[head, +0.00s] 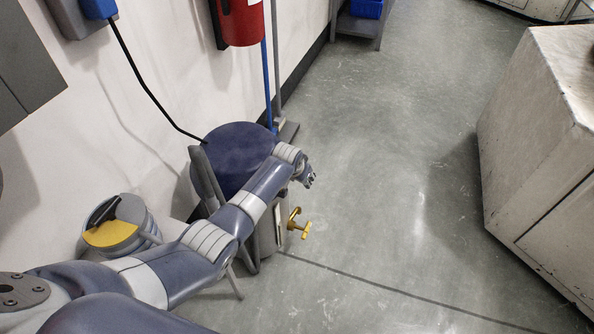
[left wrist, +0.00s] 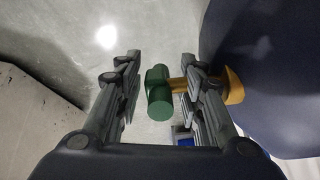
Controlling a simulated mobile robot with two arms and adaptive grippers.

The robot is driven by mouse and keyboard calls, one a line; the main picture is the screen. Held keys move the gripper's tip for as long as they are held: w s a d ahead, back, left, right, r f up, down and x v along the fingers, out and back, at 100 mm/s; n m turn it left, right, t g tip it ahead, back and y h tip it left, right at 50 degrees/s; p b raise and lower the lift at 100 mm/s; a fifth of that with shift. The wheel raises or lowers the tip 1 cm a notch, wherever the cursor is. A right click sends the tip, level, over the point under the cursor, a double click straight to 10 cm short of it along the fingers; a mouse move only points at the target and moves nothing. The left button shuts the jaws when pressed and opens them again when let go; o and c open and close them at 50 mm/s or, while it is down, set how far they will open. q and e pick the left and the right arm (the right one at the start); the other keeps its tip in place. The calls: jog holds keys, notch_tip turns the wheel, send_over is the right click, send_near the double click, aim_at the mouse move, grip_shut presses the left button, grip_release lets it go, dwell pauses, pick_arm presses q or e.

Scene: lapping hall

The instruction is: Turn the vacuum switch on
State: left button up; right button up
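A dark blue drum-shaped body (head: 238,152), possibly the vacuum, stands beside the wall, partly behind my left arm. A yellow knob-like fitting (head: 298,224) sticks out low on its right side. My left gripper (head: 308,174) is at the drum's right edge, above and beyond this fitting. In the left wrist view my gripper (left wrist: 158,90) is open, its fingers apart. A green cylindrical part (left wrist: 159,100) on an orange-yellow stem (left wrist: 232,88) shows between the fingers, beside the dark blue surface (left wrist: 265,60). Contact cannot be told. No switch is clearly identifiable. My right gripper is out of view.
A yellow-and-grey round canister (head: 112,232) stands at the lower left by the wall. A black cable (head: 148,88) hangs from a blue plug (head: 98,8). A red cylinder (head: 240,22) is on the wall. A white cabinet (head: 540,130) stands right; the floor between is clear.

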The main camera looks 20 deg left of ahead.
pick_arm(q)
jog(key=v, duration=1)
dwell(0.5)
